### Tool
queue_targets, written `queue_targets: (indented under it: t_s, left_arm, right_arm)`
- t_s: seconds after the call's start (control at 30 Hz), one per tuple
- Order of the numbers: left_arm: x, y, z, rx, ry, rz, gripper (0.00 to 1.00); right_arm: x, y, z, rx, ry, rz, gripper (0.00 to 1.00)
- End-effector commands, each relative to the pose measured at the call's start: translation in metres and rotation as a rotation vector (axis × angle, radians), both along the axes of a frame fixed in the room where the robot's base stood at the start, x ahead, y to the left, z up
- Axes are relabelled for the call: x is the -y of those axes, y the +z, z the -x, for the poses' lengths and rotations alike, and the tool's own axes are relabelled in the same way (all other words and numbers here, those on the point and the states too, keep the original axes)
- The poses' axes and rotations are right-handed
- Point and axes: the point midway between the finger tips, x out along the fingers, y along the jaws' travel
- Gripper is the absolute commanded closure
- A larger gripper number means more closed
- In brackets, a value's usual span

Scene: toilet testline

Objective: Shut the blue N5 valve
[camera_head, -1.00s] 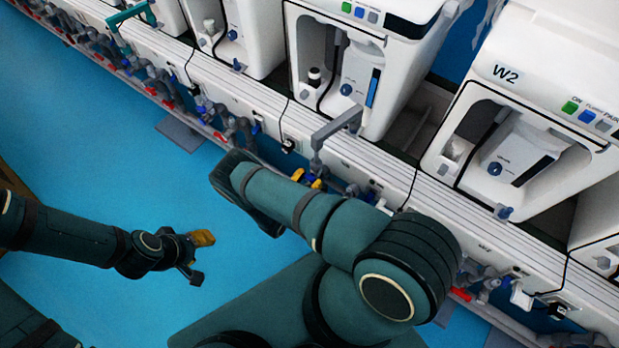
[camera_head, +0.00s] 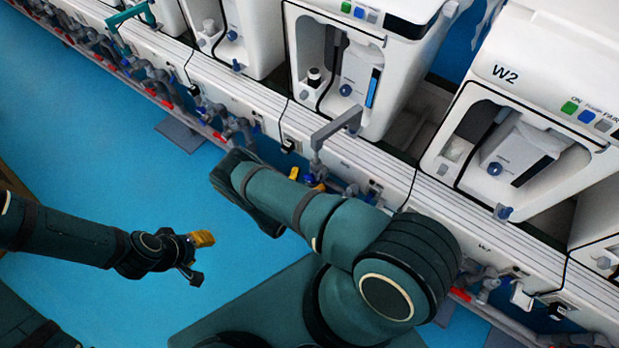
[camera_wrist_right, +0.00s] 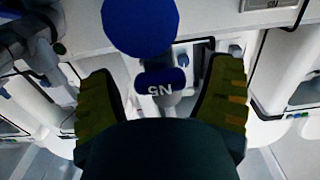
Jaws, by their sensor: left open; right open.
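The blue N5 valve handle (camera_wrist_right: 161,84) shows in the right wrist view, its "N5" label upside down. A larger round blue part (camera_wrist_right: 140,24) stands just above it in that view. My right gripper (camera_wrist_right: 163,74) is open, with one yellow-padded finger on each side of the handle and a visible gap to both. In the head view my right gripper (camera_head: 306,180) is at the front of the bench, mostly hidden behind my right arm; a bit of blue shows between its yellow tips. My left gripper (camera_head: 201,257) is open and empty over the blue floor.
White test units, one marked W2 (camera_head: 506,72), stand along the bench. A grey bracket arm (camera_head: 335,128) sticks out just above my right gripper. Pipes with red and blue handles (camera_head: 150,90) run along the bench front. The blue floor (camera_head: 90,170) at left is clear.

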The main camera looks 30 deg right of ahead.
Motion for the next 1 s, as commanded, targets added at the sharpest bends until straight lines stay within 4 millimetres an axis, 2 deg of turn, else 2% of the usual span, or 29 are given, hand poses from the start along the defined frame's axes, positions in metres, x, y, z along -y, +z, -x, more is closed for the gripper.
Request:
queue_targets:
  t_s: [0.17,0.5,0.7,1.0]
  left_arm:
    - [0.000,0.000,0.000,0.000,0.000,0.000,0.52]
    - [0.000,0.000,0.000,0.000,0.000,0.000,0.52]
    - [0.000,0.000,0.000,0.000,0.000,0.000,0.52]
    - [0.000,0.000,0.000,0.000,0.000,0.000,0.52]
  right_arm:
    - [-0.012,-0.001,0.005,-0.001,0.001,-0.002,0.20]
    - [-0.073,0.000,0.030,0.000,0.002,-0.001,0.20]
    - [-0.100,0.000,0.041,0.000,0.001,0.000,0.20]
    - [-0.111,0.000,0.046,0.000,0.000,0.001,0.20]
